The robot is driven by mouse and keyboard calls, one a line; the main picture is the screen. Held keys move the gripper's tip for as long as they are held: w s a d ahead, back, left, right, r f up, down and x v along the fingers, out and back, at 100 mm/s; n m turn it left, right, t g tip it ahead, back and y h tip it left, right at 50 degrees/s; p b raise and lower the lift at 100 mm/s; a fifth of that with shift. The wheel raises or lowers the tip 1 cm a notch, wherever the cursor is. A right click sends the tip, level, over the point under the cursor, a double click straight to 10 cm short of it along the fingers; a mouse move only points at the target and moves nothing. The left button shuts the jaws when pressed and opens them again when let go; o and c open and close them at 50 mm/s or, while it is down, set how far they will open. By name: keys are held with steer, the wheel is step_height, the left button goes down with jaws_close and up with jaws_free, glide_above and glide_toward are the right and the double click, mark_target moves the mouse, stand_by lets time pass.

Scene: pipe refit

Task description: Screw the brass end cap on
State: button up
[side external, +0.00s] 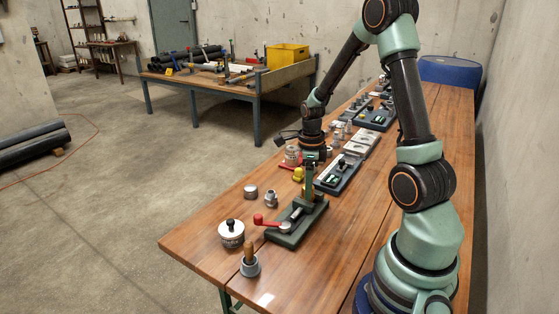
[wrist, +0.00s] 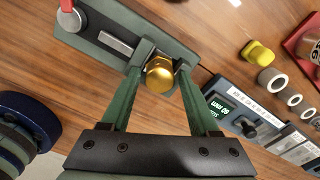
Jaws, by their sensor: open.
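The brass end cap (wrist: 160,76) shows in the wrist view as a gold hex piece at the end of the green clamp fixture (wrist: 180,47). My gripper (wrist: 165,66) is open, with its two green fingers on either side of the cap; whether either finger touches it I cannot tell. In the side view my gripper (side external: 309,195) points down at the far end of the fixture (side external: 284,238), which has a red-handled lever (side external: 266,221). The cap is hidden there. The pipe under the cap and any thread are not visible.
A device with a lit display (wrist: 220,107) lies close to the right finger. A yellow piece (wrist: 258,52) and several grey rings (wrist: 281,84) lie beyond it. A white tin (side external: 231,235) and a brush pot (side external: 249,267) stand near the table's front edge.

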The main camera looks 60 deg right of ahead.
steer(key=n, duration=0.6)
stand_by(0.4)
steer(key=shift+n, duration=0.6)
steer(key=n, duration=0.3)
steer(key=shift+w+n, duration=0.1)
steer(key=shift+n, duration=0.8)
steer(key=n, duration=0.2)
steer(key=shift+n, duration=0.3)
steer(key=n, duration=0.3)
